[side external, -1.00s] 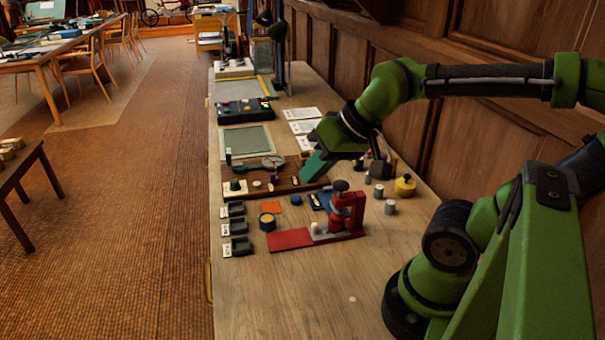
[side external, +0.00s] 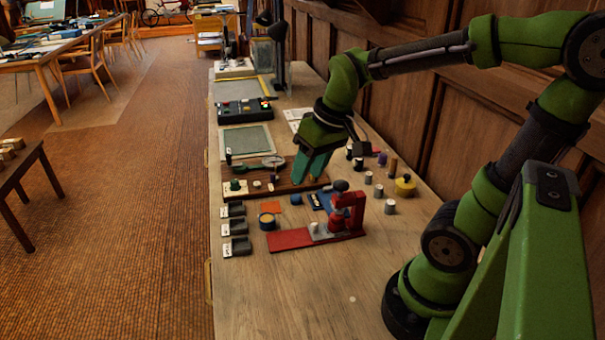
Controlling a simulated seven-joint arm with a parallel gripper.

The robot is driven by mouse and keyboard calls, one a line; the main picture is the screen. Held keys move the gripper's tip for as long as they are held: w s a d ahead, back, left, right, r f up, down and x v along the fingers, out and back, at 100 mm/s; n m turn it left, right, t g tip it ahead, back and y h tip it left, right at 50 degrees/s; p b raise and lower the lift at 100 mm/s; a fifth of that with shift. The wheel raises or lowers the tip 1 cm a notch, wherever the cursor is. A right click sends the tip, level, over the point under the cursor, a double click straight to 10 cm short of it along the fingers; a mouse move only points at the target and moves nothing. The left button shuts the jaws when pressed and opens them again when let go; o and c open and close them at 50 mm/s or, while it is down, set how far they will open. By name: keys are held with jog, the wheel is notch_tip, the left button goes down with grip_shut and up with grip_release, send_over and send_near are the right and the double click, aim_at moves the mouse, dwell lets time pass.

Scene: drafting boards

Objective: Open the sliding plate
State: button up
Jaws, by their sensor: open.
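My gripper (side external: 308,180) has teal fingers. It points down over the right end of a dark brown wooden board (side external: 285,188). Its jaws are open, and no object shows between them. The fingers cover part of the board's right end, and I cannot tell whether they touch it. The board carries a green lever-like part (side external: 245,168), a round dial (side external: 273,162), a pale plate with a green knob (side external: 236,187) and small knobs. I cannot tell for sure which part is the sliding plate.
A red clamp-like stand (side external: 345,215) stands close in front of the board. Small cylinders and a yellow pot (side external: 405,186) are to the right. A grey-green panel (side external: 246,139) and a dark button box (side external: 244,110) lie behind. The bench's near end is mostly clear.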

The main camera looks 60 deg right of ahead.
aim_at(315, 224)
jog(key=w+d+f+n+g, duration=0.2)
jog(key=d+n+g, duration=0.2)
jog(key=d+n, duration=0.2)
jog(key=shift+n+h, duration=0.3)
jog(key=shift+h, duration=0.1)
notch_tip(315, 224, down, 16)
jog(key=shift+s+a+f, duration=0.15)
jog(key=shift+f, duration=0.1)
grip_shut()
